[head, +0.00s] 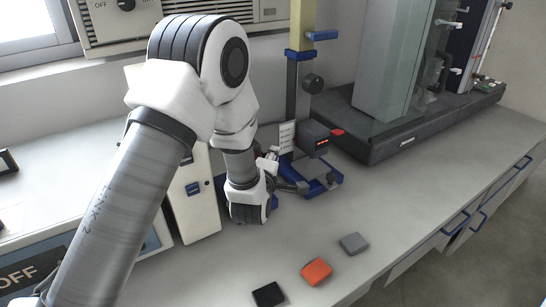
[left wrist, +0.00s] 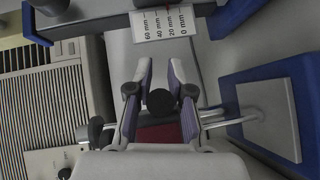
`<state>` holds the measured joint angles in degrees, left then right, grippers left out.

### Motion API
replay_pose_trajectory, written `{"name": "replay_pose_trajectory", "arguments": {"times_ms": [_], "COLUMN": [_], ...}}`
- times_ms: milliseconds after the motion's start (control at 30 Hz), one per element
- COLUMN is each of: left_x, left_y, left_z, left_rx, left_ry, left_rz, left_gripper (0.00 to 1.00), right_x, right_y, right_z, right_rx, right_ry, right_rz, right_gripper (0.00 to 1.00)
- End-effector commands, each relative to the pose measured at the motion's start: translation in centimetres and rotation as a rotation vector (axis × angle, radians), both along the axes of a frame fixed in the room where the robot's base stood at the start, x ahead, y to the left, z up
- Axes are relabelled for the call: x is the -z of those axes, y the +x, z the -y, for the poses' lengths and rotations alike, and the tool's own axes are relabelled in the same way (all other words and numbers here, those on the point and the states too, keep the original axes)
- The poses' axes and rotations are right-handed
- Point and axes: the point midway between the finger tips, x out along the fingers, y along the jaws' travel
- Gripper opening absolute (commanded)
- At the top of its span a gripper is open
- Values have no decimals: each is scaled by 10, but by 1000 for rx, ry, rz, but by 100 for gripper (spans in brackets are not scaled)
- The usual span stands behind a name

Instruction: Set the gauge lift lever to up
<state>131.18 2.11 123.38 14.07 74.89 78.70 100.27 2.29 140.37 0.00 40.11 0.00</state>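Whether the fingers touch the knob is unclear. The lift lever cannot be told for sure. My right gripper is out of view.
Black (head: 268,294), orange (head: 316,271) and grey (head: 354,243) blocks lie at the bench front. A white box (head: 193,200) stands left of my gripper. A large dark-based machine (head: 400,130) stands at right. The bench between blocks and machine is clear.

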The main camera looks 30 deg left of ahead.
Motion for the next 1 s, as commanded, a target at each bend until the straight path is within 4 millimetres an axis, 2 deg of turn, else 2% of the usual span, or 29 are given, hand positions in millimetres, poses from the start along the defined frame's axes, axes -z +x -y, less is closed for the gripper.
{"name": "replay_pose_trajectory", "arguments": {"times_ms": [267, 467, 1000], "left_x": [-3, -10, -34], "left_y": [0, 0, 3], "left_z": [0, 0, -6], "left_rx": [0, 1, -1], "left_ry": [-21, -91, -445], "left_rz": [-12, -52, -258], "left_gripper": [0, 0, 0], "right_x": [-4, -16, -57], "right_y": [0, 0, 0], "right_z": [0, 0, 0], "right_rx": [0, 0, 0], "right_ry": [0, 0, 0], "right_rz": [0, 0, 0], "right_gripper": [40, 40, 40]}}
